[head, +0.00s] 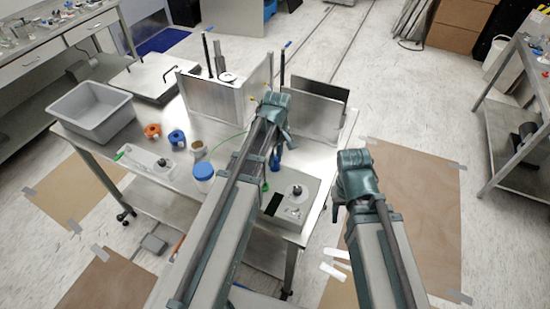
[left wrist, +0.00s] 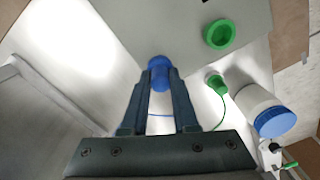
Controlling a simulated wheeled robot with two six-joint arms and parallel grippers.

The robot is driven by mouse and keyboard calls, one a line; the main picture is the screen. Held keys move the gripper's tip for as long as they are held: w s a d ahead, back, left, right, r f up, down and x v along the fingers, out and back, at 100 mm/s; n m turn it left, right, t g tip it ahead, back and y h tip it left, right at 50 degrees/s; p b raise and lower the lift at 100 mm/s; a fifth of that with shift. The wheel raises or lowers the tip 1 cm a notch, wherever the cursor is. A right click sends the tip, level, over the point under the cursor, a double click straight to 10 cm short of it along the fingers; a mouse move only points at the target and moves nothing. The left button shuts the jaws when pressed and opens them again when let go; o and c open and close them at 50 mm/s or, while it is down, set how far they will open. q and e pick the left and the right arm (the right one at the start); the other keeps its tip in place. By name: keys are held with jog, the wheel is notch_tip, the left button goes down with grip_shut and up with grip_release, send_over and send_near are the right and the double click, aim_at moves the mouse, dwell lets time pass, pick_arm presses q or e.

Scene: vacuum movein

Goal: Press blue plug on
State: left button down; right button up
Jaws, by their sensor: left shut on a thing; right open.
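The blue plug (left wrist: 159,72) sits between the fingertips of my left gripper (left wrist: 160,85). The gripper is shut on it. In the left wrist view the plug overlaps the edge of a grey box (left wrist: 190,22); I cannot tell whether they touch. A thin blue cord shows between the fingers. A round green fitting (left wrist: 219,35) is on the box, and a green plug (left wrist: 214,80) is close by. My right gripper (head: 345,204) is open, off the table's right side; its fingers are mostly hidden.
A jar with a blue lid (head: 203,171) stands left of my left arm. Orange (head: 152,131) and blue (head: 177,138) ring-shaped parts and a grey bin (head: 93,111) are further left. Metal boxes (head: 215,95) and an upright plate (head: 306,130) stand behind.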

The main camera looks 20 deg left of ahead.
pick_arm(q)
jog(key=shift+c, duration=0.6)
grip_release()
jog(key=shift+f, duration=0.1)
jog(key=shift+r+p, duration=2.55)
notch_tip(320, 180, up, 11)
jog(key=p, duration=1.1)
